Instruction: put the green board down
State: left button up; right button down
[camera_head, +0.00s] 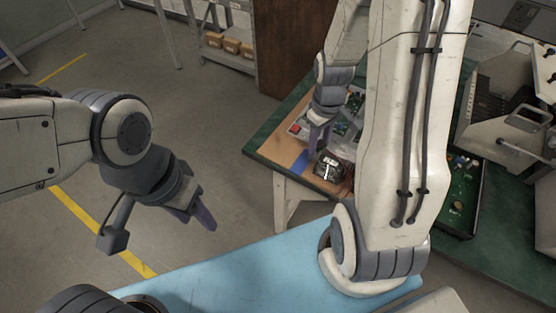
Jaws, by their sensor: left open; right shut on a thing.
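My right gripper (318,138) is over the near left corner of the green-topped table (262,146), fingers pointing down. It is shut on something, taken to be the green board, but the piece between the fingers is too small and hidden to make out. My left gripper (196,213) is open and empty over the floor, well left of the table.
A dark boxy object (329,169) and a small blue patch (301,161) lie on the brown mat (285,150). A black tray with a green board (463,184) stands further right. A white-grey machine (505,100) stands at the right. My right arm hides the table's middle.

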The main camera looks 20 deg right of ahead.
jog(key=p, duration=0.1)
send_over(281, 156)
notch_tip(281, 156, down, 6)
jog(key=shift+d+f, duration=0.1)
jog(key=shift+f, duration=0.05)
notch_tip(281, 156, down, 4)
jog(key=shift+f+p, duration=0.1)
jog(key=shift+p, duration=0.3)
